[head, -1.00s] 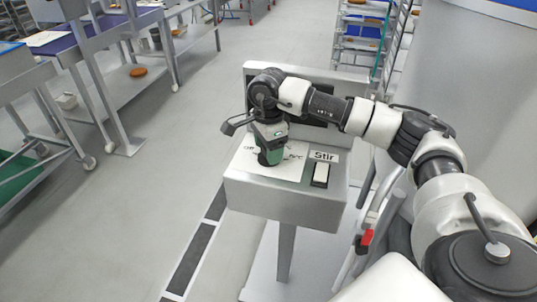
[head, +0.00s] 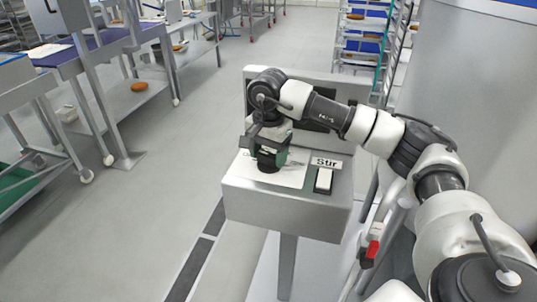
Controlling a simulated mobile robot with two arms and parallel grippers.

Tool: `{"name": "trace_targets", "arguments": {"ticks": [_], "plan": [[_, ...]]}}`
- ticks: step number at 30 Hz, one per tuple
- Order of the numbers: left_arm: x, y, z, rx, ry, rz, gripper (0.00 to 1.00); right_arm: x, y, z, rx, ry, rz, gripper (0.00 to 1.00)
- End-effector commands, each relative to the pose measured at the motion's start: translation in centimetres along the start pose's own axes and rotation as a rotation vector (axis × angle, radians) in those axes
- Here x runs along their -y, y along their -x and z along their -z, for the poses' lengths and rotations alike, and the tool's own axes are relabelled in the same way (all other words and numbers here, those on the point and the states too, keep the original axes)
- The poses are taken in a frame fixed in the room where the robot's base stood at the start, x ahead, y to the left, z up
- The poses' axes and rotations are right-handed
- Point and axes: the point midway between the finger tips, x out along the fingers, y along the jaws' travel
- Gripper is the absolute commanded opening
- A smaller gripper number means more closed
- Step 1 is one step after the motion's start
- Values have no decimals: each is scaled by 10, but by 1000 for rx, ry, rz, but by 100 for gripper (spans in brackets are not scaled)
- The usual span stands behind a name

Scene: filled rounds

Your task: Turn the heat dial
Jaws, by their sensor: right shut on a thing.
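A grey control box (head: 285,208) stands on a post with an upright back panel. On its sloping top lies a white label plate (head: 291,177), partly covered by my gripper. My right gripper (head: 268,165) points down onto that plate and is shut on the heat dial, a dark round knob (head: 267,168) mostly hidden between the fingers. To its right are a "Stir" label (head: 326,163) and a white rocker switch in a black frame (head: 323,180). The dial's marks are mostly hidden. My left gripper is not in view.
A large grey vessel (head: 455,110) stands at the right. A rack with trays (head: 365,40) is behind it. Work tables with purple tops (head: 88,46) line the left. Grey floor (head: 165,190) between them is clear.

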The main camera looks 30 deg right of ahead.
Motion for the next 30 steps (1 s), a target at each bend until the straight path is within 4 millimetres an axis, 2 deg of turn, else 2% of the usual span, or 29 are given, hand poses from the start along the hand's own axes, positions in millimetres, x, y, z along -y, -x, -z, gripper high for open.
{"name": "trace_targets", "arguments": {"ticks": [12, 13, 17, 26, 30], "plan": [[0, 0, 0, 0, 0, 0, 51, 1, 3, 0, -1, 9, 7, 39], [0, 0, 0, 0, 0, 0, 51, 1, 3, 0, -1, 9, 7, 67], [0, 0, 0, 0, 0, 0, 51, 1, 2, 0, -1, 8, 5, 87], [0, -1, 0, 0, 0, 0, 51, 0, 2, 0, -1, 7, 2, 88], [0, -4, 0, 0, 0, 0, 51, 1, 15, 0, -1, 7, 5, 88]]}}
